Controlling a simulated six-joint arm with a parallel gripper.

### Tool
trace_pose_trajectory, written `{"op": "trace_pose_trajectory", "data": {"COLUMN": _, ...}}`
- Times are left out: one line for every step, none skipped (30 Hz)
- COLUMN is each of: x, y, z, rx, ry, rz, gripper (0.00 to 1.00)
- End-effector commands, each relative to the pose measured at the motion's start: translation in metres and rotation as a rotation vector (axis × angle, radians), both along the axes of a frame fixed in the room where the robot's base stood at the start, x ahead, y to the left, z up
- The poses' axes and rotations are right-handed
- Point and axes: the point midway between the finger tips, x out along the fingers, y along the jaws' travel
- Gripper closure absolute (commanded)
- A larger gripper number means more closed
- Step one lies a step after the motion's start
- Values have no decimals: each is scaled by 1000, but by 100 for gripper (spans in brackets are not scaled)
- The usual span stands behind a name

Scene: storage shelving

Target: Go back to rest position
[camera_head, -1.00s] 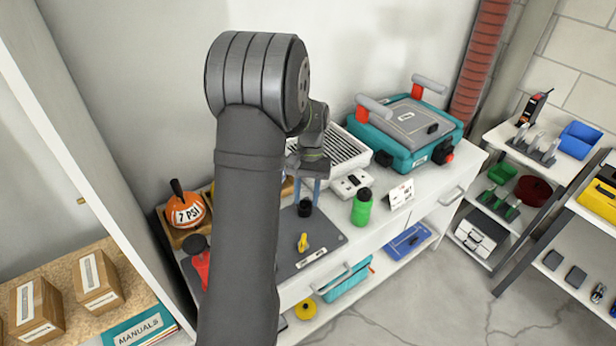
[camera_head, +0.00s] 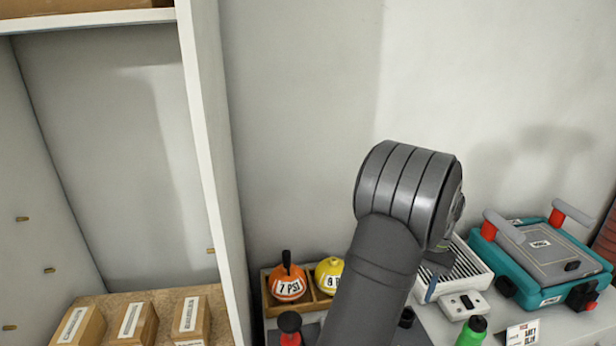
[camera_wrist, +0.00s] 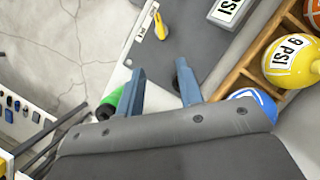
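My gripper (camera_wrist: 162,85) shows in the wrist view with its two blue-grey fingers spread apart. Nothing shows held between the fingertips. It hangs above the grey mat (camera_wrist: 185,45) on the white workbench. In the head view my arm hides most of the gripper; a blue finger (camera_head: 432,290) shows beside the white vented unit. A small black round object (camera_wrist: 180,68) lies close to the right finger, and I cannot tell if they touch.
A green bottle (camera_head: 472,331) stands near the gripper. Orange (camera_head: 287,283) and yellow (camera_head: 329,275) PSI balls sit in a wooden tray (camera_head: 318,306). A teal case (camera_head: 567,292) stands at right. A tall shelf panel (camera_head: 212,150) rises at left. The wall space above the bench is clear.

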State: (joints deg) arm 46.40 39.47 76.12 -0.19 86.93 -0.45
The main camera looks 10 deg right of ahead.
Motion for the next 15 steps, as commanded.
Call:
{"op": "trace_pose_trajectory", "data": {"x": -1, "y": 1, "z": -2, "rx": 1, "ry": 1, "rz": 0, "gripper": 66}}
{"op": "trace_pose_trajectory", "data": {"x": -1, "y": 1, "z": -4, "rx": 1, "ry": 1, "rz": 0, "gripper": 66}}
{"op": "trace_pose_trajectory", "data": {"x": -2, "y": 2, "z": -7, "rx": 1, "ry": 1, "rz": 0, "gripper": 66}}
{"op": "trace_pose_trajectory", "data": {"x": -3, "y": 3, "z": -10, "rx": 1, "ry": 1, "rz": 0, "gripper": 66}}
{"op": "trace_pose_trajectory", "data": {"x": -4, "y": 4, "z": -13, "rx": 2, "ry": 2, "rz": 0, "gripper": 66}}
{"op": "trace_pose_trajectory", "data": {"x": -6, "y": 6, "z": -19, "rx": 2, "ry": 2, "rz": 0, "gripper": 66}}
{"op": "trace_pose_trajectory", "data": {"x": -7, "y": 7, "z": -23, "rx": 3, "ry": 3, "rz": 0, "gripper": 66}}
{"op": "trace_pose_trajectory", "data": {"x": -9, "y": 9, "z": -28, "rx": 3, "ry": 3, "rz": 0, "gripper": 66}}
{"op": "trace_pose_trajectory", "data": {"x": -11, "y": 11, "z": -35, "rx": 3, "ry": 3, "rz": 0, "gripper": 66}}
{"op": "trace_pose_trajectory", "data": {"x": -12, "y": 13, "z": -41, "rx": 4, "ry": 3, "rz": 0, "gripper": 66}}
{"op": "trace_pose_trajectory", "data": {"x": -14, "y": 14, "z": -47, "rx": 2, "ry": 2, "rz": 0, "gripper": 66}}
{"op": "trace_pose_trajectory", "data": {"x": -16, "y": 17, "z": -54, "rx": 4, "ry": 3, "rz": 0, "gripper": 66}}
{"op": "trace_pose_trajectory", "data": {"x": -18, "y": 18, "z": -60, "rx": 3, "ry": 3, "rz": 0, "gripper": 66}}
{"op": "trace_pose_trajectory", "data": {"x": -19, "y": 20, "z": -66, "rx": 4, "ry": 3, "rz": 0, "gripper": 66}}
{"op": "trace_pose_trajectory", "data": {"x": -22, "y": 22, "z": -73, "rx": 4, "ry": 3, "rz": 0, "gripper": 66}}
